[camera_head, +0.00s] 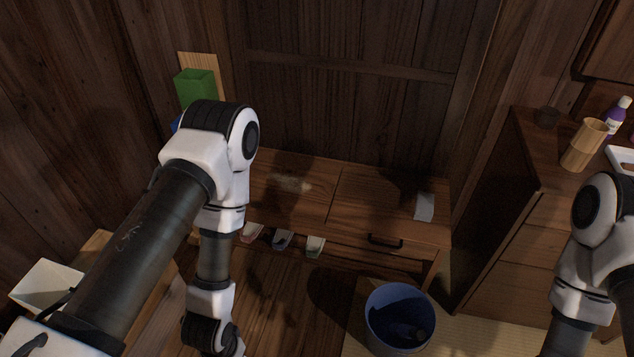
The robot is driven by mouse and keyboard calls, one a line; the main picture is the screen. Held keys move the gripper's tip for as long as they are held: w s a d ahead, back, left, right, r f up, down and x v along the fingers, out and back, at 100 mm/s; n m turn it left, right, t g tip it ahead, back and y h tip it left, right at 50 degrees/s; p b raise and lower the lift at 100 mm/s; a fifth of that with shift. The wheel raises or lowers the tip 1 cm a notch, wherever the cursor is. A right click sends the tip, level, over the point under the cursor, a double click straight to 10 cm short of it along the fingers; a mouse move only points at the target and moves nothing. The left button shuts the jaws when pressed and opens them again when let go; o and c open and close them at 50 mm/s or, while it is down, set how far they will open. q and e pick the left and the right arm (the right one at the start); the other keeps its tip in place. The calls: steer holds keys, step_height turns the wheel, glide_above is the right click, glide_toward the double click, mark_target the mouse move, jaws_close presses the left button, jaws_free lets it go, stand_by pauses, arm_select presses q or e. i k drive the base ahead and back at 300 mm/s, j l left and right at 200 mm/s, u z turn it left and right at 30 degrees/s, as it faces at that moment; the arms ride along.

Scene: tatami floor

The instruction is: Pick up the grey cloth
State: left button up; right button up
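A small light-grey flat piece (425,207), which looks like the grey cloth, lies at the right end of the low wooden cabinet top (375,205) in the head view. It is too small to be sure of its material. Several small folded pieces with coloured edges, one of them greyish (283,240), sit along the cabinet's front edge further left. My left arm reaches in from the left, in front of the cabinet's left part, and its gripper is below the picture. My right arm is at the right edge, and its gripper is also out of view. Neither hand shows near the grey piece.
A blue bucket (372,312) stands on the floor in front of the cabinet. A green box (194,88) is at back left, a white container (46,284) at lower left. A pale smear (290,184) marks the top.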

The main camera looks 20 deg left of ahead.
mark_target(424, 208)
steer(key=i+l, duration=0.2)
steer(key=l, duration=0.2)
steer(key=i+l, duration=0.45)
steer(key=l, duration=0.3)
steer(key=i+l, duration=0.2)
steer(key=l, duration=0.15)
steer(key=i+l, duration=0.25)
steer(key=l, duration=0.15)
